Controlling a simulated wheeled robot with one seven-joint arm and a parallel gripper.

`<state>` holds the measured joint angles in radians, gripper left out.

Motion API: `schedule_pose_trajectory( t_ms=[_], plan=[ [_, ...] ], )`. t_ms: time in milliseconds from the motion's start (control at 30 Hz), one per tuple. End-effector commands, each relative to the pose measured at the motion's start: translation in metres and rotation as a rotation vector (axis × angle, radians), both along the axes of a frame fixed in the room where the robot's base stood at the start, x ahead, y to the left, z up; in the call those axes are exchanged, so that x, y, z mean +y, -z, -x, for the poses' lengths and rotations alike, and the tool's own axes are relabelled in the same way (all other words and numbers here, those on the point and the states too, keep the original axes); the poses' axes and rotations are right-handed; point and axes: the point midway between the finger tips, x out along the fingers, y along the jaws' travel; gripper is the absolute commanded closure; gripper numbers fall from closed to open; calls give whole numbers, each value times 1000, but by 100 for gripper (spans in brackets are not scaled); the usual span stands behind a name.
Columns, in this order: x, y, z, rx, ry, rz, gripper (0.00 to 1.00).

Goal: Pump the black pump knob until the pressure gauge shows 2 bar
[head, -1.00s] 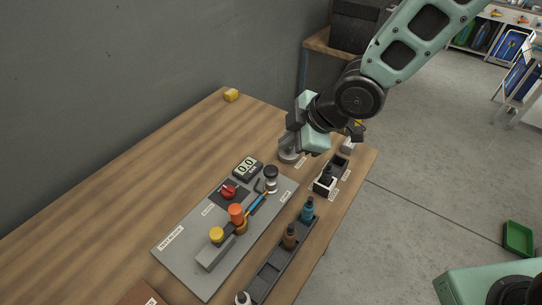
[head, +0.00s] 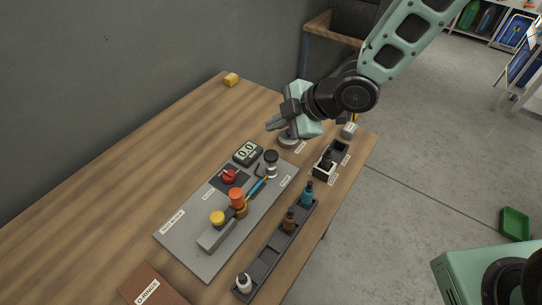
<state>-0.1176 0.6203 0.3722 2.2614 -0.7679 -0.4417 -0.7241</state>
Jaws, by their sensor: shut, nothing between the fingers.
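The black pump knob (head: 271,156) sits on top of a clear and metal pump body at the far right corner of the grey test block plate (head: 191,254). The pressure gauge (head: 246,153) is a dark box with a pale display just left of the pump; it reads 0.0. My gripper (head: 270,125) is shut and empty. In the picture it is just above the pump knob, pointing left; its exact height and distance from the knob are hard to judge.
A red knob (head: 229,177), an orange cap (head: 236,197) and a yellow cap (head: 217,218) stand on the plate. A dark tray (head: 264,266) with several bottles lies along the front edge. A yellow block (head: 231,79) is at the back; bare wood lies left.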

Motion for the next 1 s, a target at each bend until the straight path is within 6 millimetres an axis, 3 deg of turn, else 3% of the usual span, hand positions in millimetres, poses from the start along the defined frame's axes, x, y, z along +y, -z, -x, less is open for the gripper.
schedule_pose_trajectory(
  t_ms=[100,433,1000],
  plan=[
    [0,22,0,1,-1,0,100],
    [0,64,0,0,1,1,100],
    [0,68,0,0,1,1,100]
  ],
)
